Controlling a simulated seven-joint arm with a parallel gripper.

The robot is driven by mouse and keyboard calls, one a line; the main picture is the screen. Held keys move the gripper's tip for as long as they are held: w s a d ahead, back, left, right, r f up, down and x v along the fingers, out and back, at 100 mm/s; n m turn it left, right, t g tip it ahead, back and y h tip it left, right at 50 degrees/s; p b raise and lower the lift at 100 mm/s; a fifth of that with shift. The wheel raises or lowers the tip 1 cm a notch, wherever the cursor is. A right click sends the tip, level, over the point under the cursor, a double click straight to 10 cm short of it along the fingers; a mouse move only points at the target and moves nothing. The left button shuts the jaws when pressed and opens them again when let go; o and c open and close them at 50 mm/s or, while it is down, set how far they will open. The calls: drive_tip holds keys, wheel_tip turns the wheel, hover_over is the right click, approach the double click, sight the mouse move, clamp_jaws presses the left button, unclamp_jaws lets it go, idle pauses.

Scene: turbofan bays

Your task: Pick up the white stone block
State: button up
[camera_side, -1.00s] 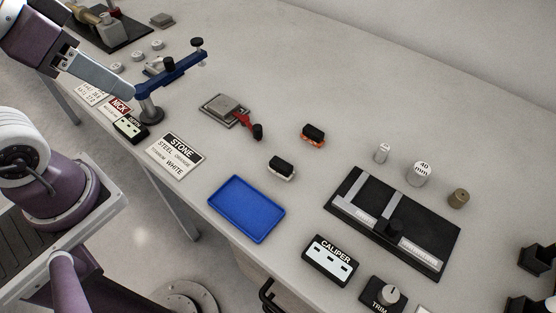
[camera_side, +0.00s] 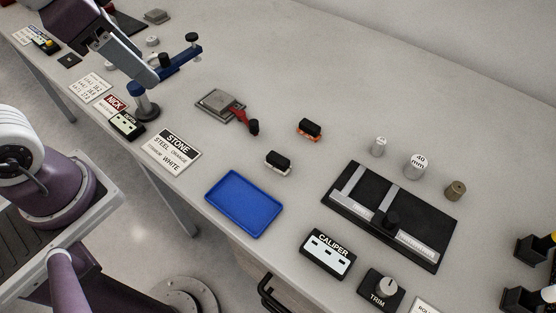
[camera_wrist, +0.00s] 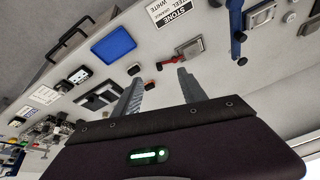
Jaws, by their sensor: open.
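The white stone block (camera_side: 278,162) has a black top over a white base and lies on the bench behind the blue tray. It also shows, small, in the wrist view (camera_wrist: 134,70). A similar block with an orange base (camera_side: 309,129) lies farther back, to its right. My gripper (camera_side: 150,79) is at the upper left of the side view, above the bench near the blue clamp stand, well apart from both blocks. In the wrist view my gripper's fingers (camera_wrist: 160,76) stand wide apart with nothing between them.
The blue tray (camera_side: 244,204) lies at the front edge. A grey plate with a red-handled tool (camera_side: 222,105) and the blue clamp stand (camera_side: 178,66) are on the left. A black caliper fixture (camera_side: 350,210) and metal cylinders (camera_side: 416,166) are on the right. The back of the bench is clear.

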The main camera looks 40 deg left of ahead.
drive_tip(key=w+d+f+m+g, duration=0.2)
drive_tip(key=w+d+f+m, duration=0.35)
drive_tip(key=w, duration=0.25)
drive_tip(key=m+g, duration=0.2)
drive_tip(key=m, duration=0.6)
hover_over(281, 159)
drive_tip(key=f, duration=1.3)
drive_tip(key=shift+s+a+f, duration=0.15)
drive_tip(key=shift+s+a, duration=0.05)
drive_tip(key=shift+s, duration=0.2)
drive_tip(key=shift+m+g, duration=0.3)
drive_tip(key=shift+m, duration=0.05)
drive_tip(key=f, duration=0.8)
drive_tip(key=shift+w+d, duration=0.25)
drive_tip(key=shift+w, duration=0.15)
drive_tip(key=shift+r, duration=0.1)
clamp_jaws()
